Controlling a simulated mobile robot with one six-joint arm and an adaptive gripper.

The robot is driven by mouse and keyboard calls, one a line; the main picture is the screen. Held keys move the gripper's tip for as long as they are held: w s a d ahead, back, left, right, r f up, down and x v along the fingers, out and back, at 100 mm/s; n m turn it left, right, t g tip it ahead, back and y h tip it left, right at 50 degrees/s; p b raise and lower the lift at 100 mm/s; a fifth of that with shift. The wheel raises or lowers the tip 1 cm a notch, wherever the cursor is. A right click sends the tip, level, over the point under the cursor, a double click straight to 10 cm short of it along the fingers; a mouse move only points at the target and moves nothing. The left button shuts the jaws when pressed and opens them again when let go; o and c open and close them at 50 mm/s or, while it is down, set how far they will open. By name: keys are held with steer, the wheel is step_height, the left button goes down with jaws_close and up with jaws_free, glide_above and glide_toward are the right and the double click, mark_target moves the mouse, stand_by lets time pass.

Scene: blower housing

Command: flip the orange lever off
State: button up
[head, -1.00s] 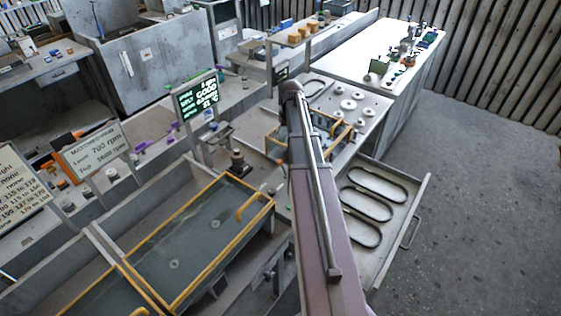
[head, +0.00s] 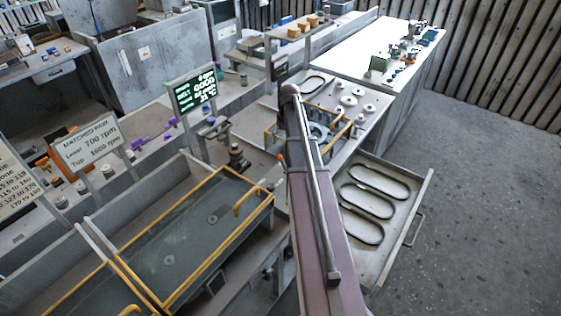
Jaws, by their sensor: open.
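I cannot make out an orange lever for certain. A small orange-red spot (head: 279,156) shows just left of my arm, beside the bench; it is too small to identify. An orange item (head: 56,166) also sits on the far-left bench, partly behind a sign. My arm rises from the bottom centre to its elbow near the middle of the head view. My gripper is hidden beyond the arm, so its distance from any lever cannot be seen.
A yellow-edged transparent cover (head: 200,235) lies over the left bench. A lit display (head: 195,91) and a sign board (head: 90,147) stand behind it. An open drawer (head: 385,235) with several belt loops juts out at right. The floor (head: 490,190) beyond is clear.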

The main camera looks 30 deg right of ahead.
mark_target(280, 155)
steer(key=shift+w+a+f+b, duration=0.1)
steer(key=shift+a+f+b, duration=0.1)
steer(key=shift+f+b, duration=1.3)
steer(key=shift+w+a+f+b, duration=0.1)
steer(key=shift+a+f+b, duration=0.1)
steer(key=shift+f+b, duration=1.25)
steer(key=shift+a+f+b, duration=0.2)
steer(key=shift+f+b, duration=1.15)
steer(key=shift+f, duration=0.3)
jaws_close()
